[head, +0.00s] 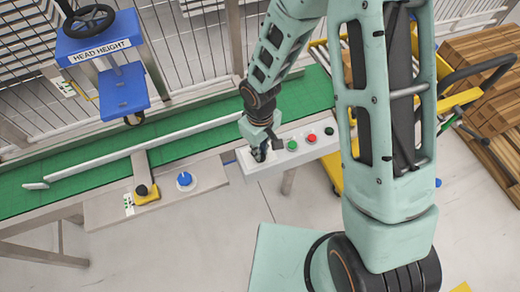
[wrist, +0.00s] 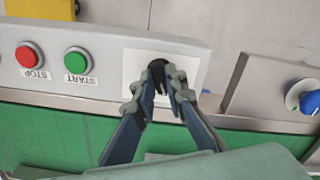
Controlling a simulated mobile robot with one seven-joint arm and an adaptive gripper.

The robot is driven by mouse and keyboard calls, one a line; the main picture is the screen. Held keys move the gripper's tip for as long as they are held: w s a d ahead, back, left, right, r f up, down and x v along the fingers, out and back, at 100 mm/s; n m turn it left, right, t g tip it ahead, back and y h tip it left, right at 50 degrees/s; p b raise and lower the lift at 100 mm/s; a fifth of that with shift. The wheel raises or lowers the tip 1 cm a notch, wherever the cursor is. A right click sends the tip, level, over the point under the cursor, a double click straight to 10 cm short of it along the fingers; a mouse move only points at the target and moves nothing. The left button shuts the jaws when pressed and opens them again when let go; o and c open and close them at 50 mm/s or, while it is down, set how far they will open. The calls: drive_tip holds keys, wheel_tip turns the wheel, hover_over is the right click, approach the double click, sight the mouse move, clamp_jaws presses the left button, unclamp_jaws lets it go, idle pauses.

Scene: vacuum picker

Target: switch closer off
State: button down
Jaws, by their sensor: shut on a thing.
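A pale control panel (head: 318,151) stands along the near edge of the green conveyor. In the wrist view it carries a red STOP button (wrist: 29,55), a green START button (wrist: 77,61) and a white plate (wrist: 133,66). My gripper (head: 259,154) is at the panel's left end in the head view. In the wrist view my gripper (wrist: 165,85) is over the white plate, its two fingertips shut on a small dark knob (wrist: 157,67). The fingers hide most of the knob, so its turn and any marking cannot be told.
A blue knob (head: 185,178) and a black knob on a yellow base (head: 142,190) sit on a bench left of the panel. The green conveyor (head: 100,168) runs behind. A blue HEAD HEIGHT stand (head: 122,90) and a yellow cart (head: 458,98) stand at the back.

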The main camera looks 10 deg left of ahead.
drive_tip(key=c, duration=2)
unclamp_jaws()
drive_tip(key=shift+o, duration=0.2)
wheel_tip(320, 180, up, 12)
